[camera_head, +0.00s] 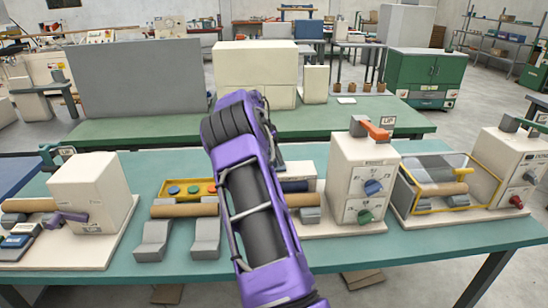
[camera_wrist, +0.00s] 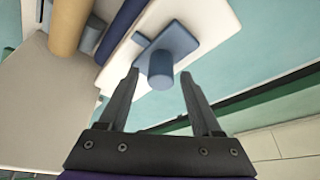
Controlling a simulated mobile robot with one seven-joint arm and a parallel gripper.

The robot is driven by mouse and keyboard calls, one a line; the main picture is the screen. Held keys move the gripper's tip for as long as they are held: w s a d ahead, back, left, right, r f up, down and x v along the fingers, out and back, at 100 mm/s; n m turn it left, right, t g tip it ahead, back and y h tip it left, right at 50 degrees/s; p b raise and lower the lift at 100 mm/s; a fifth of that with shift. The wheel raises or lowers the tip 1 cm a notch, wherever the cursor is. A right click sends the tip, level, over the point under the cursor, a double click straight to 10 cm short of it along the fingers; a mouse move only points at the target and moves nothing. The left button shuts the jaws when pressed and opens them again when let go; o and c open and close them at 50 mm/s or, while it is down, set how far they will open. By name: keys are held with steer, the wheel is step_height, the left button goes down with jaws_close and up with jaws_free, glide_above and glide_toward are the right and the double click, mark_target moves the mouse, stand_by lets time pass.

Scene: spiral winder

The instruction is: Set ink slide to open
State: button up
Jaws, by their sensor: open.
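A blue-grey slide plate with a round, upright knob (camera_wrist: 160,70) lies on a pale panel in the wrist view. I take it to be the ink slide, but no label on it is readable. My gripper (camera_wrist: 160,75) is open, with a dark finger on each side of the knob. The fingers appear apart from the knob, and nothing is held. In the head view my purple arm hides the gripper and most of the middle machine, so the slide cannot be made out there.
A tan roller (camera_wrist: 70,25) and a dark blue roller (camera_wrist: 121,28) lie beside the panel. On the green bench (camera_head: 430,237), a white housing (camera_head: 350,160) with an orange lever (camera_head: 375,130) stands right of my arm. A yellow-framed guard (camera_head: 420,208) stands farther right, a white block (camera_head: 95,185) left.

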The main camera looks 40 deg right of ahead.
steer(key=shift+d+f, duration=0.1)
steer(key=shift+f, duration=0.1)
jaws_close()
stand_by(0.3)
stand_by(1.1)
